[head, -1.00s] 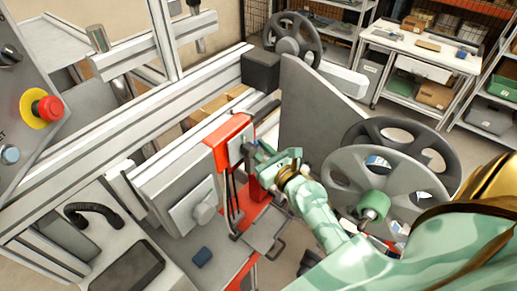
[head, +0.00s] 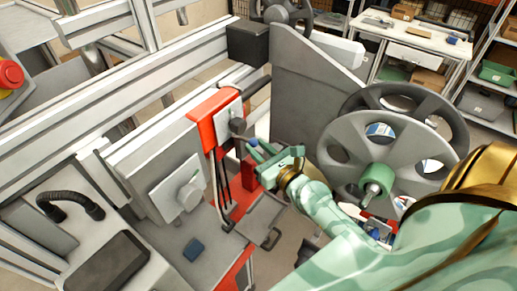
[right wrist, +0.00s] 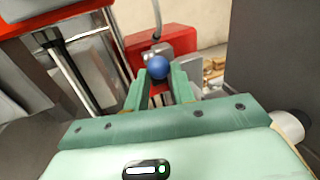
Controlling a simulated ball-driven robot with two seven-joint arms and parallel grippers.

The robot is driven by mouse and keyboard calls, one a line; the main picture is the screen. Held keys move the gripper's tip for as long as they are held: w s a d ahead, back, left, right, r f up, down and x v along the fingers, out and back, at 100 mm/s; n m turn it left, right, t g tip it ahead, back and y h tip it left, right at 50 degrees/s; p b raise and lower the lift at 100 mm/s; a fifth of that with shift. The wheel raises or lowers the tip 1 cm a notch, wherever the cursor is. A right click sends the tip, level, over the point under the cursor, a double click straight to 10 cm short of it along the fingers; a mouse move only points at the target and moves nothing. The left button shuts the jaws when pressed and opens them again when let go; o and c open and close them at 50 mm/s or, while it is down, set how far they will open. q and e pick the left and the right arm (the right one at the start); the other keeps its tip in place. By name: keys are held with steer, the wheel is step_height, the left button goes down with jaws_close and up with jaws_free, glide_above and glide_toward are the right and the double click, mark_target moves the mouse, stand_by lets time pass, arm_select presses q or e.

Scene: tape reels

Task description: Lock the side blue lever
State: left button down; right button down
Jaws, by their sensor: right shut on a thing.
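The blue lever's round knob (right wrist: 158,67) shows in the right wrist view, between the tips of my right gripper's fingers (right wrist: 160,80). The gripper is shut on it. In the head view my right gripper (head: 262,150), on the green patterned arm, reaches in from the right to the side of the red bracket (head: 212,118). Only a small bit of blue (head: 253,142) shows at its fingertips there. The lever's shaft is mostly hidden. My left gripper is not in view.
A large grey reel wheel (head: 340,135) stands close to the right of my right gripper, with a tall grey plate (head: 305,85) behind it. A small tray (head: 262,215) sits below.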

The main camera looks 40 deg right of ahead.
steer(key=shift+a+f, duration=0.1)
steer(key=shift+f, duration=0.25)
steer(key=c, duration=1.4)
jaws_free()
steer(key=shift+c, duration=0.2)
steer(key=shift+o, duration=1.3)
steer(key=shift+w, duration=0.1)
steer(key=shift+w+a, duration=0.1)
steer(key=shift+w, duration=0.05)
